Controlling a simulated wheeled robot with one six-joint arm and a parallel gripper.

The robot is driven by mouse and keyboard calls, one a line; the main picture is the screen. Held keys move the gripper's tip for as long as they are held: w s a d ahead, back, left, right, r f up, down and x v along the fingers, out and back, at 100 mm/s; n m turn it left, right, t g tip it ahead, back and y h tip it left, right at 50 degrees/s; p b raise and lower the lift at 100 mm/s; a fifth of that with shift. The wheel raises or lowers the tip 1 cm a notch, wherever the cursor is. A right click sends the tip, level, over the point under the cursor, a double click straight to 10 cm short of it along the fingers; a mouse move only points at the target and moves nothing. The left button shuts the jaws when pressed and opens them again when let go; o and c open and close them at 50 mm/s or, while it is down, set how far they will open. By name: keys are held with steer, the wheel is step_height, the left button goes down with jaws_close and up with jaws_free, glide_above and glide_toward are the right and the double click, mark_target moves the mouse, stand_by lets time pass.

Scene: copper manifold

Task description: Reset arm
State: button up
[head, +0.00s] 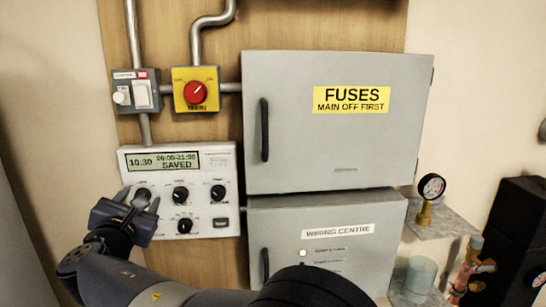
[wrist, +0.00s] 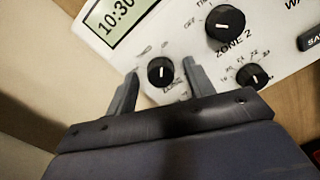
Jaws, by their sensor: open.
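My gripper (head: 140,198) is open in front of the lower left part of a white control panel (head: 215,160). In the wrist view, the fingers of my gripper (wrist: 160,82) stand on either side of a small black knob (wrist: 160,72), apart from it as far as I can see. In the head view this leftmost knob (head: 142,195) shows between the fingertips. The panel's display (head: 163,161) reads 10:30, 06:00-21:00 and SAVED. My arm reaches in from the bottom of the head view.
A grey FUSES cabinet (head: 290,120) and a WIRING CENTRE cabinet (head: 340,255) stand right of the panel, with protruding handles. Above the panel are a yellow box with a red rotary switch (head: 195,92) and a grey switch box (head: 135,92). A shelf (head: 445,222) with a gauge is at right.

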steer(key=n+p, duration=0.1)
steer(key=p, duration=0.1)
steer(key=s+n+p, duration=0.1)
steer(key=n+p, duration=0.1)
steer(key=s+n+p, duration=0.1)
steer(key=p, duration=0.1)
steer(key=shift+s+d+n, duration=0.1)
steer(key=shift+s+n, duration=0.15)
steer(key=shift+n, duration=0.15)
stand_by(0.4)
